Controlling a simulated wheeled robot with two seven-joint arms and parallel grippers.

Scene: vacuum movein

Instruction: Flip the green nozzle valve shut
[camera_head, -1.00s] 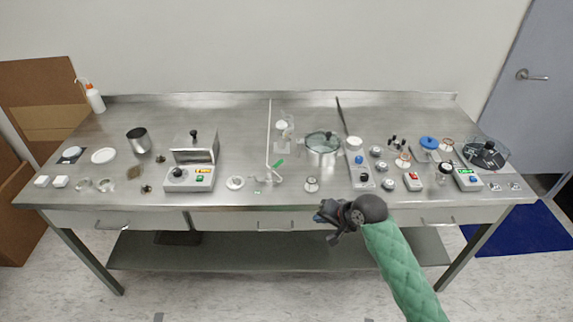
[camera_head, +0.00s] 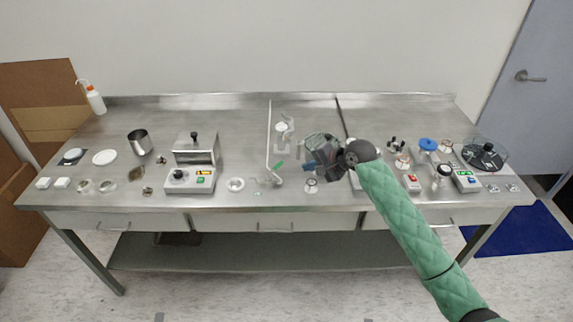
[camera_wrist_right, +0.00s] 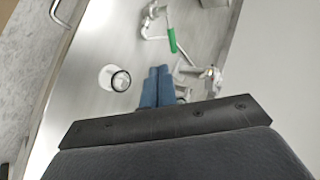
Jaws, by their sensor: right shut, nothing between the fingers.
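The green nozzle valve handle (camera_head: 279,166) is a small green lever on a metal nozzle fitting near the middle front of the steel table. In the right wrist view the green lever (camera_wrist_right: 172,40) shows at the top, angled beside its metal pipe. My right gripper (camera_head: 312,165) is above the table, just right of the green lever and apart from it. In the wrist view its blue fingertips (camera_wrist_right: 158,82) are together with nothing between them, below the lever in the picture. My left gripper is not in view.
My right arm covers part of the glass-lidded pot (camera_head: 318,142). A round metal-and-glass piece (camera_wrist_right: 117,80) lies near the fingers. A heater box (camera_head: 190,181) stands left, and devices such as a red-button box (camera_head: 411,183) stand right. The table's front right-centre is crowded.

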